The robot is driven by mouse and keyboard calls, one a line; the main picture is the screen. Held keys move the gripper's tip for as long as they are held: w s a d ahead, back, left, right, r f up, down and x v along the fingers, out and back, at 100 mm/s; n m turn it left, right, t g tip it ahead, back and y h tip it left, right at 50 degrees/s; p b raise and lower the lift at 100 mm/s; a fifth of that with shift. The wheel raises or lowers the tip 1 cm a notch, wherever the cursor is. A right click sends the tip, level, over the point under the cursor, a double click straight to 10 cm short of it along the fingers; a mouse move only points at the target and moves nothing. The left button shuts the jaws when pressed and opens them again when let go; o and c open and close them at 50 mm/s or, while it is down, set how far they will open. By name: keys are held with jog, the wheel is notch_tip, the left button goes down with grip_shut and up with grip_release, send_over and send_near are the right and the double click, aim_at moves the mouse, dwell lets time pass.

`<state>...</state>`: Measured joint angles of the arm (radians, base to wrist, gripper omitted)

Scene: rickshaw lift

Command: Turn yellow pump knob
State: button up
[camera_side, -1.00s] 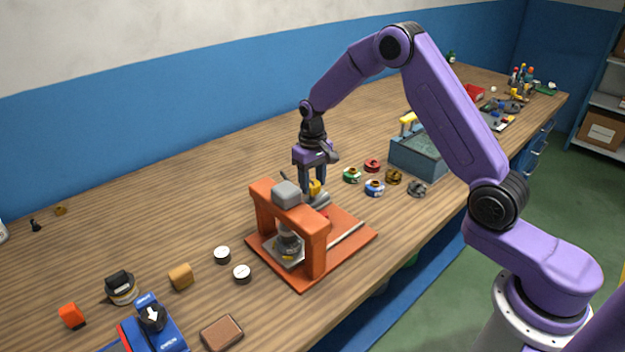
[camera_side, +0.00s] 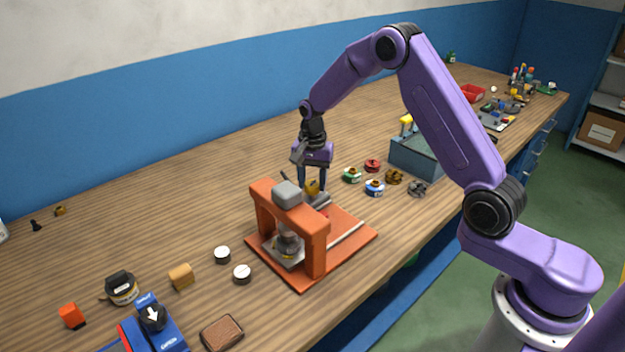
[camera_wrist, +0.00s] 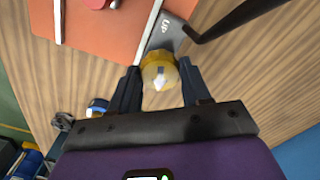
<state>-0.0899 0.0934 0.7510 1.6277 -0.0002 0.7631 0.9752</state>
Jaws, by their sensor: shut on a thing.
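The yellow knob (camera_wrist: 159,72) sits between my two fingers in the wrist view, with a light arrow mark on its face. In the side view the knob (camera_side: 312,187) shows behind the orange press frame (camera_side: 318,240). My gripper (camera_wrist: 158,88) points down and is shut on the knob. In the side view my gripper (camera_side: 312,190) is just behind the frame. A grey plate marked "UP" (camera_wrist: 166,32) lies beside the knob, with a black lever (camera_wrist: 235,18) to its right. The orange base (camera_wrist: 100,30) is at the upper left of the wrist view.
Several coloured round parts, such as a blue one (camera_side: 375,188), lie right of my gripper. A blue-grey bin (camera_side: 415,157) stands behind them. Two white-topped discs (camera_side: 222,254) and a blue device (camera_side: 155,325) lie at front left.

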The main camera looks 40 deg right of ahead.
aim_at(312, 183)
jog(key=m, duration=0.3)
jog(key=shift+m, duration=0.5)
jog(key=o, duration=1.1)
jog(key=shift+c, duration=0.2)
notch_tip(312, 183, up, 18)
jog(key=shift+f, duration=0.25)
